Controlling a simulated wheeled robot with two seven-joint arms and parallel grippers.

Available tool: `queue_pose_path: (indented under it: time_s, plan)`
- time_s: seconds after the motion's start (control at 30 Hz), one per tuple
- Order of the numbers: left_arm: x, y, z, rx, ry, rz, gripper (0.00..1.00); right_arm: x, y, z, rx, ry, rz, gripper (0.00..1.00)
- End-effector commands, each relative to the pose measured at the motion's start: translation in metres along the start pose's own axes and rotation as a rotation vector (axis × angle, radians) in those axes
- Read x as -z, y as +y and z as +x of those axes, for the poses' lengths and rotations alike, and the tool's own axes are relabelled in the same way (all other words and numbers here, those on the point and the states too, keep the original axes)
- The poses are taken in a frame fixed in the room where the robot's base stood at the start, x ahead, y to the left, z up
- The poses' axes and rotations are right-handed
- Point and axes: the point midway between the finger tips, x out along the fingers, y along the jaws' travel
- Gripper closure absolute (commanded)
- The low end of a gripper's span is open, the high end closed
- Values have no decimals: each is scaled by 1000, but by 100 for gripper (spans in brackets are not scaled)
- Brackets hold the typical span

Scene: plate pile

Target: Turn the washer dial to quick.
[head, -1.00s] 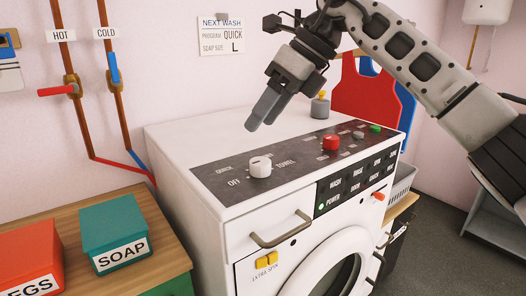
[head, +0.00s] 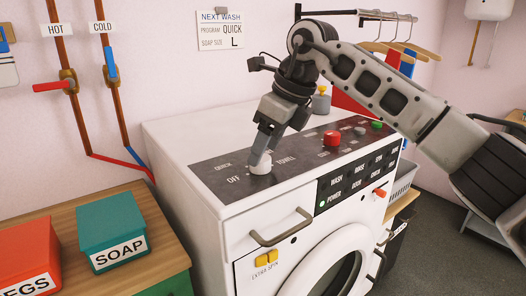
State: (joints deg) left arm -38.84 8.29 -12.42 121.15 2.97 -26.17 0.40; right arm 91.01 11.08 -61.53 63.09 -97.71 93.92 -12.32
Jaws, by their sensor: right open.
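The washer (head: 185,135) is white with a dark panel on its sloping top. The white dial (head: 260,167) sits on that panel, with OFF to its left, QUICK at its upper left and TOWEL to its right. My right gripper (head: 259,158) points down at the dial from above, its fingers at the dial and covering its upper part. The fingers are open; I cannot tell whether they touch it. The dial's pointer mark is hidden. My left gripper is not in view.
A red knob (head: 332,138) and a green button (head: 377,125) are farther right on the panel. A small grey thing with a yellow top (head: 321,101) stands behind. A green SOAP box (head: 112,231) is on the wooden table at left.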

Motion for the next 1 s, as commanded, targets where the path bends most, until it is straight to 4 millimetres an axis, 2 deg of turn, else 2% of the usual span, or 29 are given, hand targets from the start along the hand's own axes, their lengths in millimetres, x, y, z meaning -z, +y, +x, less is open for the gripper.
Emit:
queue_pose_path:
  time_s: [0.2,0.5,0.53,0.6,0.7,1.0]
  plan:
    - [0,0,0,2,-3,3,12,0,0,20,0,0,-1,41]
    - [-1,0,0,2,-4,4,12,0,0,23,0,-1,-1,41]
    - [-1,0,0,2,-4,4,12,0,0,22,0,-1,-1,43]
    - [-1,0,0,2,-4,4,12,0,0,22,0,-1,-1,63]
    - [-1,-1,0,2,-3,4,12,0,0,22,0,-1,-1,85]
    - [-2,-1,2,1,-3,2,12,0,0,23,9,0,21,85]
